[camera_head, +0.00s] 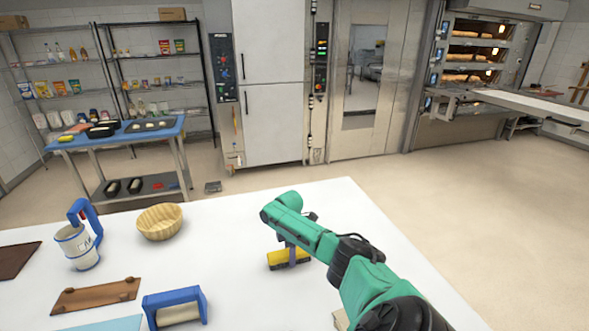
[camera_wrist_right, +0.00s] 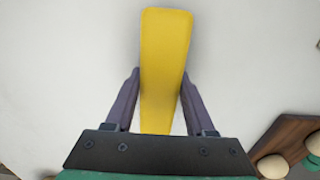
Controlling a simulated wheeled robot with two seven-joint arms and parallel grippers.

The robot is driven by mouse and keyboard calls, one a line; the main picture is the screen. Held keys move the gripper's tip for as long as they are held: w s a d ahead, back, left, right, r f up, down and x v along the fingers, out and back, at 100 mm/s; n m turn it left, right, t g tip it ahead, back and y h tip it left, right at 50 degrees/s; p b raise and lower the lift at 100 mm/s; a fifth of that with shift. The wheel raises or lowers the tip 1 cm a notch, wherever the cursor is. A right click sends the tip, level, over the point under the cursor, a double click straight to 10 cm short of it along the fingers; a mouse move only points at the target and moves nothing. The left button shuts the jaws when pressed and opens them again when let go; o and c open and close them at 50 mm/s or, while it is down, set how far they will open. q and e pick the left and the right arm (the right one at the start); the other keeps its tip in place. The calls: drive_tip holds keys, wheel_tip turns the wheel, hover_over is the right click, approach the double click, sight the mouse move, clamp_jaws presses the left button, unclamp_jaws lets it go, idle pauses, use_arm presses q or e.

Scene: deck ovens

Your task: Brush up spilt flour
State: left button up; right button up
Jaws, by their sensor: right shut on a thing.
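My right gripper (camera_head: 291,250) is shut on a yellow brush (camera_head: 281,261), low over the white table near its right side. In the right wrist view the brush (camera_wrist_right: 166,45) is a long plain yellow bar between the two fingers of the gripper (camera_wrist_right: 161,85). Its bristles are not clear, and I cannot tell whether it touches the table. I cannot make out flour against the white tabletop (camera_head: 225,265). My left gripper is not in view.
A wicker basket (camera_head: 160,223), a white jug with a blue handle (camera_head: 76,247), a brown wooden board (camera_head: 97,296) and a blue-framed tool (camera_head: 175,307) stand on the left half of the table. The tabletop between basket and brush is clear. Ovens (camera_head: 470,65) stand behind.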

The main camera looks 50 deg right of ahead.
wheel_tip(320, 180, up, 6)
drive_tip(key=p, duration=0.5)
drive_tip(key=shift+f, duration=0.2)
drive_tip(key=shift+d+r, duration=0.1)
drive_tip(key=shift+r, duration=0.05)
wheel_tip(320, 180, up, 2)
drive_tip(key=shift+r, duration=0.55)
drive_tip(key=shift+f, duration=0.1)
